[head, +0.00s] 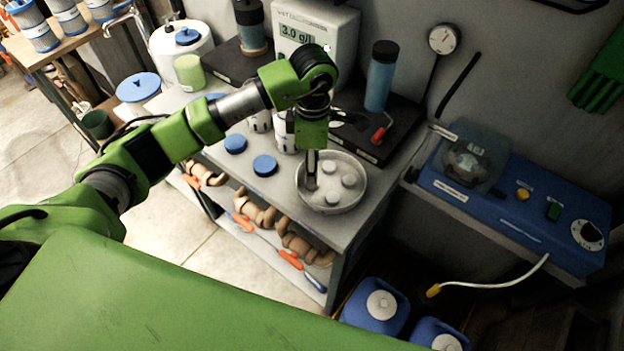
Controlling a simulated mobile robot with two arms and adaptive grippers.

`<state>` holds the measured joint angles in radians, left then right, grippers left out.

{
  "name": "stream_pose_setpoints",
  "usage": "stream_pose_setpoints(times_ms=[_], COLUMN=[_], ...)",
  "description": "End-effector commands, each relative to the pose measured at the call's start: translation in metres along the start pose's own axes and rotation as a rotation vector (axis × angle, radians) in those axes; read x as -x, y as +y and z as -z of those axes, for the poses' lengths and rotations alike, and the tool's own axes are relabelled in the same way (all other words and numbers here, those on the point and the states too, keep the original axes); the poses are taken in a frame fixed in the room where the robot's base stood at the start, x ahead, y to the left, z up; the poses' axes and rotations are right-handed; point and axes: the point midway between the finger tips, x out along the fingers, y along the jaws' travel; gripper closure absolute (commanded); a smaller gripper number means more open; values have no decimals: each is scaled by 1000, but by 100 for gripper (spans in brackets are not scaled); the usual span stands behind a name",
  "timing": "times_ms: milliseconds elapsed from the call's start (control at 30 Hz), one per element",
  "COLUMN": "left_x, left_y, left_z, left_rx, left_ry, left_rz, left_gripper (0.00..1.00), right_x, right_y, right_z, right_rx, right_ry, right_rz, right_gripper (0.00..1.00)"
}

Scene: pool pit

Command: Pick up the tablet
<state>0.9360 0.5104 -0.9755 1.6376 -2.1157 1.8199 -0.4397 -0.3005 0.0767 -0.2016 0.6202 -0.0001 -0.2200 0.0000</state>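Several round white tablets lie in a shallow round metal dish (351,204) on the grey bench. One tablet (349,181) is at the right, one (332,167) at the back and one (331,199) at the front. My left gripper (312,182) points down into the left side of the dish, its tips low near the dish floor. Its fingers overlap from this angle, so I cannot tell whether they are open or shut, or whether a tablet is between them. My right gripper is not in view.
Two blue lids (265,165) lie left of the dish. A black tray (376,146) with a blue bottle (381,80) and a red-handled tool stands behind it. A white display unit (316,35) is at the back. A blue control box (525,215) is on the right.

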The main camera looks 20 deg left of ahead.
Motion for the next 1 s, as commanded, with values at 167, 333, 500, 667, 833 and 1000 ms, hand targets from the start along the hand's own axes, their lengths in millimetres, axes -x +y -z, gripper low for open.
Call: stream_pose_setpoints(times_ms=[167,333,500,667,833,1000], left_x=[-12,-37,-53,-55,-55,-54], left_y=[-1,0,1,1,1,1], left_z=[1,2,2,2,2,2], left_rx=[1,0,0,-1,-1,-1], left_ry=[1,0,0,-1,-1,-1], left_rz=[5,5,1,-1,0,-1], left_gripper=[56,56,56,56,85,91], right_x=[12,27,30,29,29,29], right_y=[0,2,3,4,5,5], right_z=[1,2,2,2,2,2], right_rx=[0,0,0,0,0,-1], right_ry=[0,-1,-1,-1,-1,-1], right_rz=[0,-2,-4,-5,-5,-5], right_gripper=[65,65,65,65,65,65])
